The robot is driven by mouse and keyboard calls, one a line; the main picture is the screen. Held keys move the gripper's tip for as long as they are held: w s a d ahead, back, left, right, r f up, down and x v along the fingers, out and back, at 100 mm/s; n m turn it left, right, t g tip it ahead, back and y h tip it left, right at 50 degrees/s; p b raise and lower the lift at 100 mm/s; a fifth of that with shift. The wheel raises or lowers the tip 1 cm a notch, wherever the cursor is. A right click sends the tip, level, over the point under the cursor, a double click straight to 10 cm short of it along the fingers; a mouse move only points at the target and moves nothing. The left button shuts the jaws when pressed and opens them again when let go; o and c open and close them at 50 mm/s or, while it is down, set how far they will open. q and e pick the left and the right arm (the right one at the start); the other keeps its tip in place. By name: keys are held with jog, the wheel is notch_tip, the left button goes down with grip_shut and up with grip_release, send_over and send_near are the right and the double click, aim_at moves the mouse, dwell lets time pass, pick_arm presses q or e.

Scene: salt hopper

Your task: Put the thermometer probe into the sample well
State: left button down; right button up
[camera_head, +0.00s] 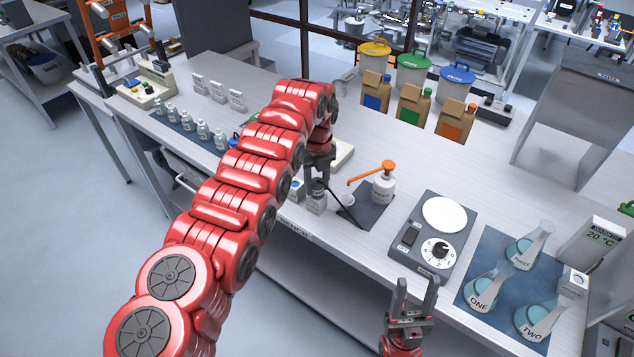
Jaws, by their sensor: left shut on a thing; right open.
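My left gripper (318,176) is at the bench's near side, shut on a thin dark rod (342,210) that slants down to the right. I cannot tell for sure whether this rod is the thermometer probe. A white box reading 20 °C (602,238) stands at the far right. A small white block with a dark round hole (573,281) is in front of it; it may be the sample well. My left gripper is far to the left of both. My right gripper (417,286) is open and empty at the bench's front edge, below the dial plate.
Flasks ONE (483,293), TWO (537,322) and a third (526,250) stand on a blue mat (487,252). Small bottles line the left.

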pick_arm(q)
jog(key=shift+f, duration=0.4)
jog(key=shift+c, duration=1.8)
grip_release()
jog(key=shift+o, duration=0.2)
jog(key=o, duration=0.3)
jog(key=shift+r, duration=0.1)
jog(key=shift+r, duration=1.5)
jog(key=shift+r+p, duration=0.7)
jog(key=shift+r, duration=0.75)
